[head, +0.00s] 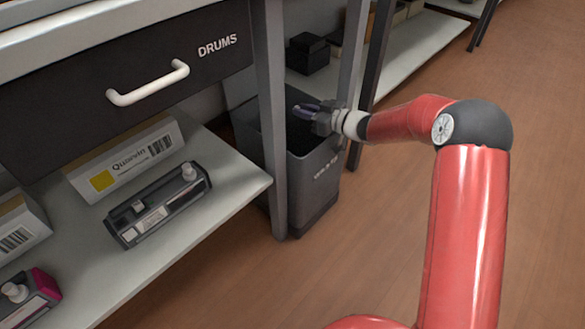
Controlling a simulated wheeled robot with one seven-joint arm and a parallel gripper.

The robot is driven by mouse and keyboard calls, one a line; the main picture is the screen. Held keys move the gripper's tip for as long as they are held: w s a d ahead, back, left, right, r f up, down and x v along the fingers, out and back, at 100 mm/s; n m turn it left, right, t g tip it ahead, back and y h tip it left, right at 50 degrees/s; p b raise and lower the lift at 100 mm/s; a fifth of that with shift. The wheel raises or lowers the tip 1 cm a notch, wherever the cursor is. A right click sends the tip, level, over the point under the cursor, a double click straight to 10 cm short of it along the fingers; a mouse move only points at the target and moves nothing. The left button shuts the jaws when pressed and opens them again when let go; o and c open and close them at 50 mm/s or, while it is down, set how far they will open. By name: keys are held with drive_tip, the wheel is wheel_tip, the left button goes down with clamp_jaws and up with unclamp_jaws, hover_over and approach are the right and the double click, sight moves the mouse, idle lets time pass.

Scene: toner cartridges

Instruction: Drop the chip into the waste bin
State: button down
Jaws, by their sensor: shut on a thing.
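The waste bin (312,196) is a dark grey, open-topped bin on the floor, with pale lettering on its side. It stands behind a grey table leg, which hides part of it. My gripper (303,111) is over the bin's opening, reaching in from the right, with its fingers pointing left. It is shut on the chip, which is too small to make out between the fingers. The inside of the bin is dark, and its contents cannot be told.
The table leg (270,120) stands close to my gripper. The lower shelf (225,205) holds a grey toner cartridge (158,205) and a Quaevin box (125,160). A black drawer marked DRUMS (140,65) is above. A black box (308,53) sits behind. The floor at right is clear.

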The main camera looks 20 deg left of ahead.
drive_tip(key=shift+f, duration=0.1)
drive_tip(key=c, duration=1.3)
unclamp_jaws()
drive_tip(key=p+v, duration=0.1)
drive_tip(key=v, duration=0.6)
drive_tip(key=shift+s+d, duration=0.1)
drive_tip(key=shift+d, duration=0.3)
